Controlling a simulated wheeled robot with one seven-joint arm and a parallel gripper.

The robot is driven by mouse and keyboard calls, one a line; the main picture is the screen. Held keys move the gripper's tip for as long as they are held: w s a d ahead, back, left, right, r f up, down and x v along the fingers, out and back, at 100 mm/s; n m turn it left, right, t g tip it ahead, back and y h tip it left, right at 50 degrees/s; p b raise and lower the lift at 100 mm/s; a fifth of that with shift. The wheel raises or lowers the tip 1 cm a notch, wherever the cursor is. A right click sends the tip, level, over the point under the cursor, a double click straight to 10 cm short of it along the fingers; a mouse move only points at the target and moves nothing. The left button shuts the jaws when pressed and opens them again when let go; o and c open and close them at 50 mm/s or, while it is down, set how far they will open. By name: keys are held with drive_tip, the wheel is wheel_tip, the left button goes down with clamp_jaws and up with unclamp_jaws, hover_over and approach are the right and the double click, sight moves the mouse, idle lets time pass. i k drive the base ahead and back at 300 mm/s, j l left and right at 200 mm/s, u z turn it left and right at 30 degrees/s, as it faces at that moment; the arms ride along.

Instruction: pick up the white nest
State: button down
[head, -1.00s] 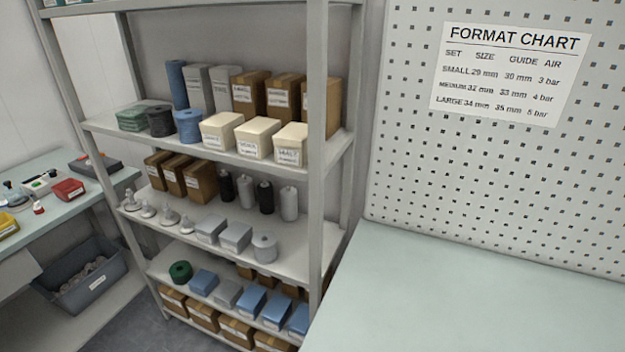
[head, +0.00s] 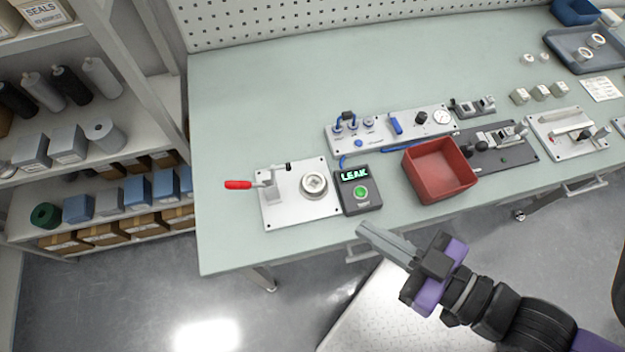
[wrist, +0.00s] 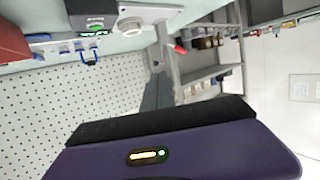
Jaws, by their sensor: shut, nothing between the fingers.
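I cannot tell for sure which thing is the white nest. A round whitish ring piece (head: 314,186) sits on the light plate (head: 285,217) with a red-handled clamp; it also shows in the wrist view (wrist: 130,25). Pale rings (head: 597,40) lie in a grey-blue tray at the far right, and small whitish round pieces (head: 528,58) stand on the bench left of it. My gripper (head: 362,230) is shut and empty, by the bench's front edge, below and right of the clamp plate in the head view. In the wrist view its grey fingers (wrist: 157,92) show.
A box with a lit "LEAK" display (head: 358,190) stands right of the clamp plate. An open red bin (head: 440,171) is beside it. A gauge panel (head: 390,130) lies behind. The left bench top is clear. Shelving (head: 150,90) stands at the left.

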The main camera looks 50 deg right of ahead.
sight(314, 182)
drive_tip(key=j+z, duration=0.3)
drive_tip(key=z, duration=0.15)
drive_tip(key=j+z, duration=0.4)
drive_tip(key=k+j, duration=0.1)
drive_tip(key=j, duration=0.35)
drive_tip(key=k+j+z, duration=0.15)
drive_tip(key=j, duration=0.7)
drive_tip(key=k+j+z, duration=0.15)
drive_tip(key=j, duration=0.25)
drive_tip(key=k+j, duration=0.2)
drive_tip(key=j, duration=0.2)
drive_tip(key=k+j+z, duration=0.1)
drive_tip(key=j, duration=0.3)
